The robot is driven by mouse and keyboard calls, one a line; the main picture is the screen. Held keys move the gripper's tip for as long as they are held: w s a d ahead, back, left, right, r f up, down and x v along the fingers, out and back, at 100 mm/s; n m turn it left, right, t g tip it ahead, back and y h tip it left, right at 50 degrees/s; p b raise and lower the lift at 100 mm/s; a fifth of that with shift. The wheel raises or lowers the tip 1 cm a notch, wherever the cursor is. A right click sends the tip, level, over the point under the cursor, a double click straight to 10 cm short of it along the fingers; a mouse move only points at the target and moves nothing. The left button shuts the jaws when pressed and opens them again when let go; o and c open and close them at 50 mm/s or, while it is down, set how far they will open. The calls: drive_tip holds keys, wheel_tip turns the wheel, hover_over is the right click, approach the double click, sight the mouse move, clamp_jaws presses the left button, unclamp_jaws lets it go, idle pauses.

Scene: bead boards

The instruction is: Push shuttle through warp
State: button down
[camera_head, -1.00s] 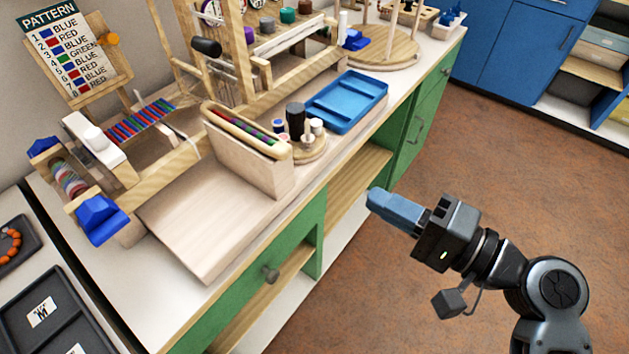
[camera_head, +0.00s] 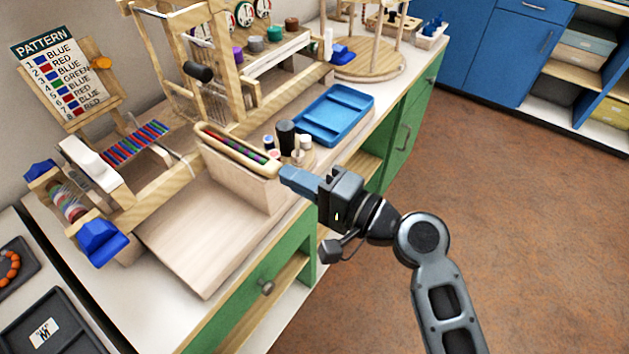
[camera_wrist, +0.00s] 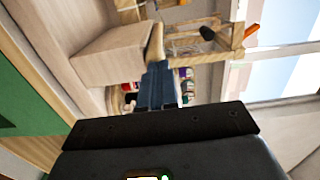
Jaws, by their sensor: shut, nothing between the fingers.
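The shuttle (camera_head: 216,141) is a long wooden boat shape with coloured thread in its hollow. It lies on top of a pale wooden block (camera_head: 243,190) beside the loom (camera_head: 160,188). Red, blue and green striped weaving (camera_head: 135,143) shows on the loom, left of the shuttle. My gripper (camera_head: 285,174) has blue fingers, shut and empty, close to the shuttle's right end. In the wrist view the fingers (camera_wrist: 157,68) point at the shuttle's end (camera_wrist: 155,42); I cannot tell if they touch. The warp threads behind the shuttle are partly hidden by the frame.
A blue tray (camera_head: 335,115) and a round stand with a black cylinder (camera_head: 286,138) sit behind my gripper. A black knob (camera_head: 198,71) sticks out of the loom frame. A flat wooden board (camera_head: 205,240) lies in front. The floor (camera_head: 520,220) at right is clear.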

sight(272, 164)
drive_tip(key=shift+w+a, duration=0.1)
drive_tip(key=shift+a, duration=0.1)
drive_tip(key=b+x, duration=0.1)
drive_tip(key=x, duration=0.3)
drive_tip(key=shift+w+a, duration=0.2)
drive_tip(key=shift+w, duration=0.1)
